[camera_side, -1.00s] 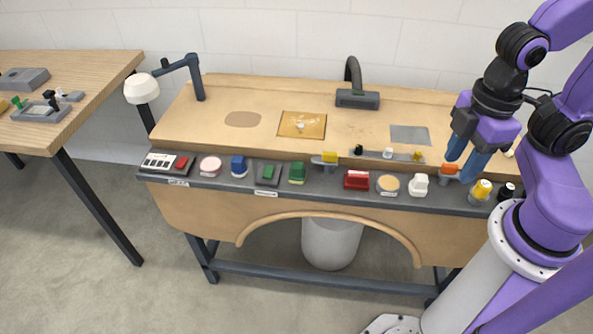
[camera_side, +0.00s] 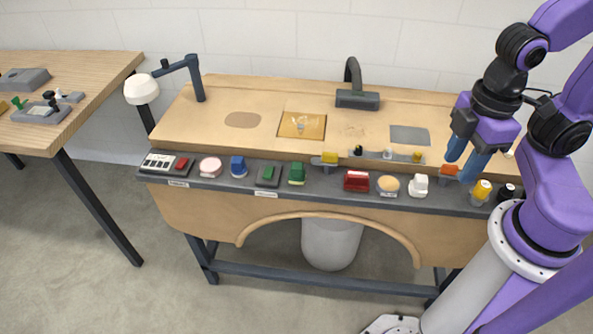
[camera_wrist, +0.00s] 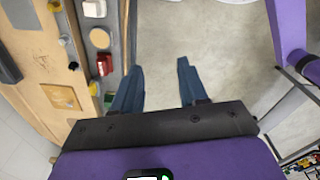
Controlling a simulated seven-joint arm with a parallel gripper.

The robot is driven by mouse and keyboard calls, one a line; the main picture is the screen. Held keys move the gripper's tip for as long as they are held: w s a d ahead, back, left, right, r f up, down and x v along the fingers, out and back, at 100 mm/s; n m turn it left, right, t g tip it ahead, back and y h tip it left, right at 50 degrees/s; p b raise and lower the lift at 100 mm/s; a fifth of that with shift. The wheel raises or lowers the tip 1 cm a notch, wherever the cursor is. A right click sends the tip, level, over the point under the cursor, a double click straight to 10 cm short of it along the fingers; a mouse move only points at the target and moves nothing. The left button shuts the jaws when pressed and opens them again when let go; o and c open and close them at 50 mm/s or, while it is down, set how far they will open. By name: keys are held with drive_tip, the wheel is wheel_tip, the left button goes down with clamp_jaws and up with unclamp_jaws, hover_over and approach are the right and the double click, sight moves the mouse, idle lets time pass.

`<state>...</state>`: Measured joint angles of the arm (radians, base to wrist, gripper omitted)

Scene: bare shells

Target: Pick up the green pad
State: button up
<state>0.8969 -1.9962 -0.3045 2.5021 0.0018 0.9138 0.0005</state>
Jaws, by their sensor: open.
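A low green pad (camera_side: 268,173) sits on a small dark grey plate in the row along the front ledge of the bench, left of centre in the side view. A taller green block (camera_side: 297,172) stands just to its right. My gripper (camera_side: 463,160) is far to the right, above the right part of the bench's front edge. Its two blue fingers are apart, with nothing between them. In the wrist view the open fingers (camera_wrist: 160,68) point over bare floor beside the bench. I cannot pick out the low green pad there.
The ledge (camera_side: 335,187) holds several other items, including a blue block (camera_side: 238,166), a red block (camera_side: 356,180) and a white block (camera_side: 418,185). A grey strip (camera_side: 375,155) with small knobs lies behind. A lamp (camera_side: 141,88) stands at the left.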

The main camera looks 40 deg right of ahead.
drive_tip(key=o, duration=0.4)
drive_tip(key=shift+c, duration=0.2)
drive_tip(key=m, duration=0.4)
hover_over(297, 165)
wheel_tip(297, 165, down, 17)
drive_tip(key=shift+w+r, duration=0.15)
drive_tip(key=shift+f, duration=2.75)
